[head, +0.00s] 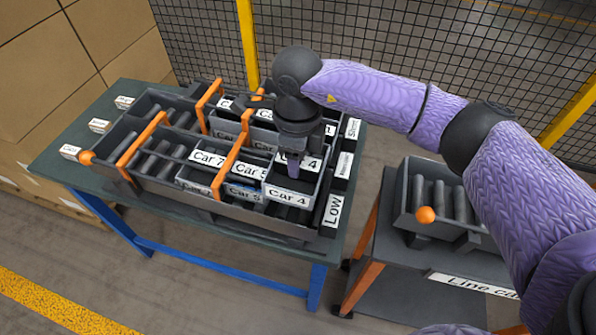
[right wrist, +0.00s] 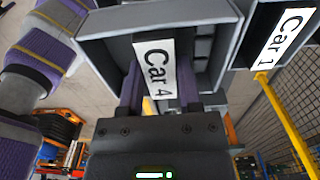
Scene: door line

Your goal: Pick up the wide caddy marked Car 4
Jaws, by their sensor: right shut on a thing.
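The wide grey caddy marked Car 4 (head: 289,197) is at the front right of the rack on the table, right of caddies marked Car 5 (head: 243,192) and Car 7 (head: 206,184). My right gripper (head: 293,165) comes down over it from above and is shut on it. In the right wrist view, the two purple fingers of my right gripper (right wrist: 160,85) are on either side of the Car 4 label, with the caddy (right wrist: 228,45) beyond them. I cannot tell whether the caddy is clear of the rack. My left gripper is not in view.
The dark rack (head: 245,217) has orange dividers and stands on a green-topped table (head: 60,165). A cart with rollers (head: 440,200) stands to the right. Boxes (head: 80,60) are at left and a mesh fence (head: 345,35) behind.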

